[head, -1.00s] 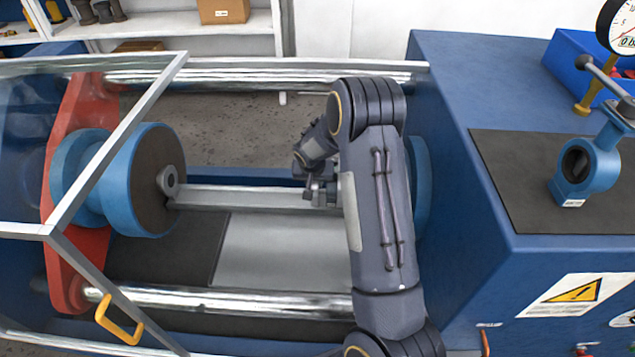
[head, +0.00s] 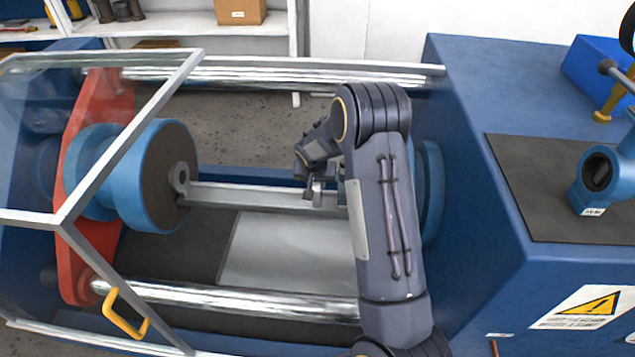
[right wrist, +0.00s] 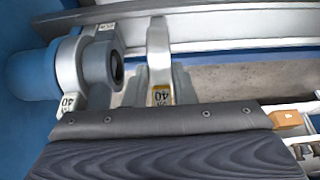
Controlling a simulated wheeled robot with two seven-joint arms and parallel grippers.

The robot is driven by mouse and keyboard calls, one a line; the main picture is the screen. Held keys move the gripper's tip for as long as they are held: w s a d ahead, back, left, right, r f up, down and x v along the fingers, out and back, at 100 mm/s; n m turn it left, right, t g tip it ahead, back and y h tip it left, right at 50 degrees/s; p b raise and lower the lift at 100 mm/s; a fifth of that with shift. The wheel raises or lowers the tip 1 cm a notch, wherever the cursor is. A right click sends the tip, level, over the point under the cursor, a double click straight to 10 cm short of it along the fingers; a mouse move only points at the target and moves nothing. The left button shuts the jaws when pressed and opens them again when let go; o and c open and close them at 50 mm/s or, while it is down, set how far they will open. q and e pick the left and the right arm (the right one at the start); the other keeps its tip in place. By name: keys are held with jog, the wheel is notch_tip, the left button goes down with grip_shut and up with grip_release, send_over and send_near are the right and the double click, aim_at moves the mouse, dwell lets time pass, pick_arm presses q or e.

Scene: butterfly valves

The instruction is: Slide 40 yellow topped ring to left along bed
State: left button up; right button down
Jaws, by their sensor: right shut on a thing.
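In the right wrist view a thin grey ring piece (right wrist: 157,45) with a yellow label reading 40 stands upright at the bed. My right gripper (right wrist: 160,88) is shut on its lower, labelled end. Left of it in that view is a thicker grey ring (right wrist: 70,75) with a white 40 label, apart from the held one. In the head view the right gripper (head: 314,190) is over the grey bar of the bed (head: 240,196), and my arm hides much of the held ring. My left gripper is out of view.
A blue flanged disc (head: 160,175) with a small grey eye stands at the bar's left end, before a red plate (head: 85,230). A clear guard frame (head: 120,150) stands at left. The bar between disc and gripper is clear. A blue valve (head: 597,180) sits at right.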

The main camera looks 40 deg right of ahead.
jog(key=shift+w+a, duration=0.1)
jog(key=shift+w, duration=0.05)
jog(key=w+a+b, duration=0.1)
jog(key=w+a, duration=0.2)
jog(key=shift+a+b, duration=0.3)
dwell(0.9)
jog(key=shift+w+a, duration=0.1)
dwell(0.3)
jog(key=w+a+b, duration=0.1)
jog(key=w+a, duration=0.2)
jog(key=shift+a, duration=0.3)
dwell(0.9)
jog(key=shift+w+a, duration=0.1)
dwell(0.4)
